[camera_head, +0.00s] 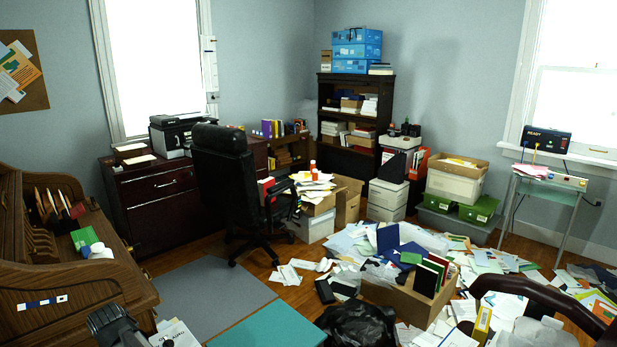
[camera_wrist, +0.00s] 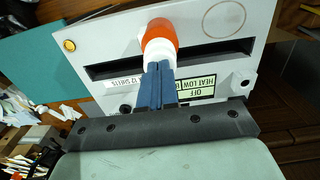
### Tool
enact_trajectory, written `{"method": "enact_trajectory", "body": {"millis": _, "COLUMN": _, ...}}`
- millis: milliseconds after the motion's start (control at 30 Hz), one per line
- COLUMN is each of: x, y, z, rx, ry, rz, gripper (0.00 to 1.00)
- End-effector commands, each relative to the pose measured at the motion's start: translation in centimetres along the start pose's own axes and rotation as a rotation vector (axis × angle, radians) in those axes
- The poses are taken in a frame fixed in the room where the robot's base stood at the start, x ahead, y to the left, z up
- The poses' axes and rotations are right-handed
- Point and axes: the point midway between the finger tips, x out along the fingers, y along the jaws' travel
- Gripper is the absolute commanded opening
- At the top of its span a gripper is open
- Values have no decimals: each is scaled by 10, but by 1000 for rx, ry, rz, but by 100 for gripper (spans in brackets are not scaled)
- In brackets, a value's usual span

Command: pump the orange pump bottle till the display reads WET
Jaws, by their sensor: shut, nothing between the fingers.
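The orange pump bottle (camera_wrist: 165,32) shows in the wrist view as a rounded orange body with a white top (camera_wrist: 158,50). It is in front of a pale machine panel. My gripper (camera_wrist: 160,68) has its blue fingers shut and empty, with the tips at the white top. I cannot tell whether they touch it. A small pale green display (camera_wrist: 197,90) on the panel reads OFF and HEAT LOW, upside down, partly hidden by my fingers. In the head view a dark box (camera_head: 546,138) on the right windowsill reads READY. I cannot make out my gripper surely there.
The panel has a long dark slot (camera_wrist: 205,55) and an amber button (camera_wrist: 70,45). In the head view, paper and boxes cover the floor at right. An office chair (camera_head: 225,170) stands mid-room. A roll-top desk (camera_head: 60,285) is at left. The grey mat (camera_head: 200,295) is clear.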

Motion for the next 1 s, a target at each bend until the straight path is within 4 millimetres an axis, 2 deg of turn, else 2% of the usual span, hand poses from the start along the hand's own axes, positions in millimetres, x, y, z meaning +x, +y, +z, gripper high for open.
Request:
{"method": "enact_trajectory", "body": {"millis": 267, "x": -1, "y": 0, "z": 0, "rx": 0, "ry": 0, "rz": 0, "gripper": 0}}
{"method": "enact_trajectory", "body": {"millis": 1000, "x": -42, "y": 0, "z": 0, "rx": 0, "ry": 0, "rz": 0, "gripper": 0}}
